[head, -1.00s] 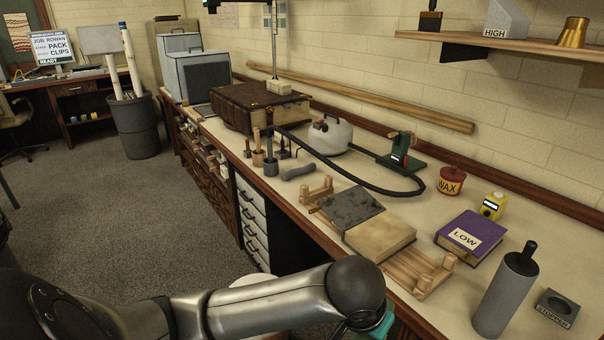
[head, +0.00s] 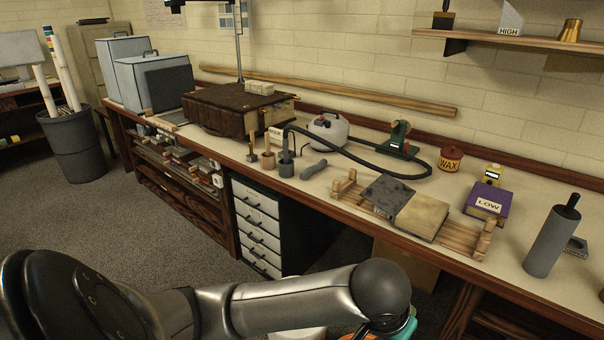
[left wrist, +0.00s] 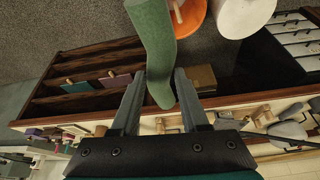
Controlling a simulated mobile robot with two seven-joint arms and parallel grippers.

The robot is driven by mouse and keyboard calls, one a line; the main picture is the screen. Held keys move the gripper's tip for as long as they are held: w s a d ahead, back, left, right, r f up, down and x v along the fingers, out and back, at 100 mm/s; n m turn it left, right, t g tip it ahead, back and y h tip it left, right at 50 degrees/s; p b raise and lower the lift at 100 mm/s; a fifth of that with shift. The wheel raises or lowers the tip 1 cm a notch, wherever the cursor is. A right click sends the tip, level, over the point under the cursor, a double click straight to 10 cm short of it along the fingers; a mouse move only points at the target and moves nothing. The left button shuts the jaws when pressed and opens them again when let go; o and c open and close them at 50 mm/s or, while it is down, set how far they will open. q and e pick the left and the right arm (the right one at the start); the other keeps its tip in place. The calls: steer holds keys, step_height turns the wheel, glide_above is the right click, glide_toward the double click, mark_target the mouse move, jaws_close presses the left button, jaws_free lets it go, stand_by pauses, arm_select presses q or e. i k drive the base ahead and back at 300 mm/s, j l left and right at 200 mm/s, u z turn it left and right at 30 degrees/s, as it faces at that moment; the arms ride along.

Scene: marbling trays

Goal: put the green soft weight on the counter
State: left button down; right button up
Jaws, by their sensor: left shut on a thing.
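The green soft weight (left wrist: 153,45) is a long, limp green shape in the left wrist view. My left gripper (left wrist: 162,78) is shut on it near one end, and the rest extends away past the fingertips. The weight is over the floor side, off the counter. The counter (head: 520,196) runs along the wall, pale-topped with a dark wooden edge. My right gripper is not in view.
A black hose (head: 350,157) crosses the middle. An orange container (left wrist: 187,18) and white cylinder (left wrist: 242,15) are below.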

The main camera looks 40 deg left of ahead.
mark_target(321, 184)
steer(key=j+z, duration=0.1)
steer(key=j, duration=0.35)
steer(key=k+j+z, duration=0.15)
steer(key=j, duration=0.25)
steer(key=j+z, duration=0.1)
steer(key=j, duration=0.35)
steer(key=k+j+z, duration=0.1)
steer(key=j, duration=0.3)
steer(key=j+z, duration=0.3)
steer(key=j, duration=0.7)
steer(key=j+z, duration=0.25)
steer(key=j, duration=0.8)
